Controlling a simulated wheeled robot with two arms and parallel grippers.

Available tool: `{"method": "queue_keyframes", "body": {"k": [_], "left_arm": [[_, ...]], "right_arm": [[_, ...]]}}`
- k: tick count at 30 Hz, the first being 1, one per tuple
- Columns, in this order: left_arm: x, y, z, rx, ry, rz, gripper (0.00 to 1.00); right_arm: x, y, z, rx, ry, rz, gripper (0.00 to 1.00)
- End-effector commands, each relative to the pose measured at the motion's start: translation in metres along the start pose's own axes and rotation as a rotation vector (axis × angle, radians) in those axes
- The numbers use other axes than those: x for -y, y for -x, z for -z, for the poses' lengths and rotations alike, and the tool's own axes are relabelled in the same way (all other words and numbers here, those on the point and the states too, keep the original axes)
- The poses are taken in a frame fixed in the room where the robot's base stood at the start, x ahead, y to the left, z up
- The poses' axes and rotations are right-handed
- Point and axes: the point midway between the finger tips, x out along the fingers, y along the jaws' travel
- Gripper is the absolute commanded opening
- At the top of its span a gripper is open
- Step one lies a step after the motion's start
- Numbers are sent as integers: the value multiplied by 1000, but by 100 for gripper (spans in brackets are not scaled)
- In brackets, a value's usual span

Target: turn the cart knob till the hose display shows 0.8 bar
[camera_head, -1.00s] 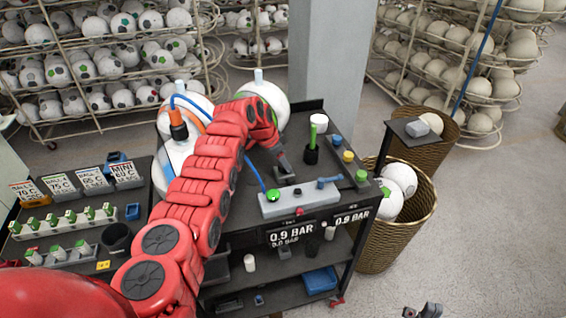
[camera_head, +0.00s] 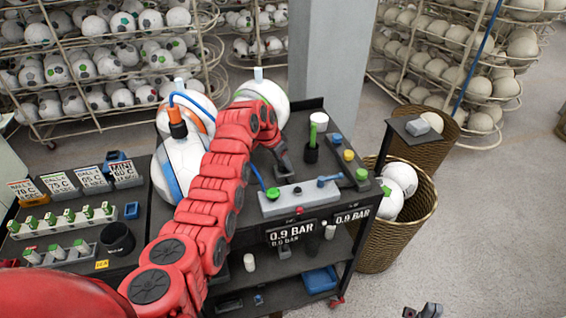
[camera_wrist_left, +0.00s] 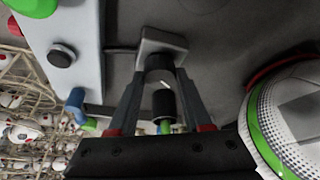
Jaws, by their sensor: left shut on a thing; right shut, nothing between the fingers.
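My left gripper (camera_head: 284,163) reaches down onto the cart top (camera_head: 262,160), behind a grey bar-shaped box (camera_head: 299,198). In the left wrist view, its fingers (camera_wrist_left: 160,75) are closed on a dark round knob (camera_wrist_left: 158,62) on a small square grey base (camera_wrist_left: 160,41). The knob is mostly hidden in the head view. The left display (camera_head: 291,232) on the cart front reads 0.9 BAR, with a smaller 0.0 BAR line below. The right display (camera_head: 352,215) reads 0.9 BAR. I cannot tell which one belongs to the hose. My right gripper (camera_head: 425,310) is shut and empty at the bottom edge.
A ball with a green stripe (camera_head: 264,94) stands behind my arm and shows close by on the right in the wrist view (camera_wrist_left: 285,125). A ball basket (camera_head: 397,236) stands right of the cart.

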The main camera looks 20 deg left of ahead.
Motion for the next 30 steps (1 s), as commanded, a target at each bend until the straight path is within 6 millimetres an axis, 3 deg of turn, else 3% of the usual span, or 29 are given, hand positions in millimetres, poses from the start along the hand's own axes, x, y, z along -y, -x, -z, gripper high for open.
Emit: {"method": "queue_keyframes", "body": {"k": [15, 30], "left_arm": [[-2, -3, -1, -1, 262, 108, 0], [-1, -1, 0, 2, 317, 131, 0]], "right_arm": [[2, 38, -6, 0, 0, 0, 0], [2, 42, -7, 0, 0, 0, 0]]}}
